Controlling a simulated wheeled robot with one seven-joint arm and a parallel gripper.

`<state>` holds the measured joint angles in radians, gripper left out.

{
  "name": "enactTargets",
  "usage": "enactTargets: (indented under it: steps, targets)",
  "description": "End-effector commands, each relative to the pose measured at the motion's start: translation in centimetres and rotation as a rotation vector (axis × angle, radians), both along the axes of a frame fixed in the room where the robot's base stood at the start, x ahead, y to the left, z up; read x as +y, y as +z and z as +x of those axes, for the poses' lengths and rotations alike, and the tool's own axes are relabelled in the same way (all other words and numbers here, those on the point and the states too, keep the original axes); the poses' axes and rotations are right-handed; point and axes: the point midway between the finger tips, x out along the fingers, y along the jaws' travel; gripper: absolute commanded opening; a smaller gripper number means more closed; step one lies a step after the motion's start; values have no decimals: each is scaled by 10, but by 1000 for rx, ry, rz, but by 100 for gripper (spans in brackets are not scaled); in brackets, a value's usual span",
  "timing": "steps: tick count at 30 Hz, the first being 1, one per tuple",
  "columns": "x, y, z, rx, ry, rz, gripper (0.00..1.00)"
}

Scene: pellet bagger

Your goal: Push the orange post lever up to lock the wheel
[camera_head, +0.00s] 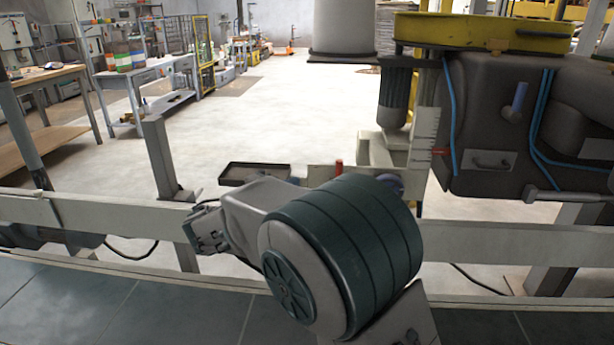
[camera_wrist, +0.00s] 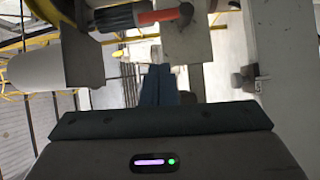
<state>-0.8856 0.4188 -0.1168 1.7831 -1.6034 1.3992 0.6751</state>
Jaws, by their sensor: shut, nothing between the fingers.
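In the wrist view an orange-red lever (camera_wrist: 165,15) with a dark ribbed part to its left lies across the top of the picture, beside a grey block (camera_wrist: 195,40). My gripper (camera_wrist: 159,68) shows there as two dark blue fingers, shut together and empty. Its tips appear below the lever in the picture, with a visible gap. In the head view a small red upright piece (camera_head: 338,168) stands just behind my arm; I cannot tell whether it is the same lever. My gripper is hidden behind my arm there. I cannot make out the wheel clearly.
A pale rail (camera_head: 480,243) runs across the front. A dark grey machine body (camera_head: 490,120) with blue hoses and a yellow ring (camera_head: 497,33) stands at the right. A shallow tray (camera_head: 253,173) sits left of the red piece. The floor (camera_head: 290,120) behind is open.

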Motion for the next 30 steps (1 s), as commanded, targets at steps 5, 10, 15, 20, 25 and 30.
enactTargets:
  steps: [5,10,15,20,25,30]
  targets:
    - [16,0,-21,1,3,1,0]
    - [21,0,-28,0,1,0,0]
    - [21,-1,-29,-1,0,1,0]
    - [19,1,-29,3,-3,2,0]
    - [-30,19,-32,99,-94,62,0]
    - [-128,44,-64,318,-279,244,0]
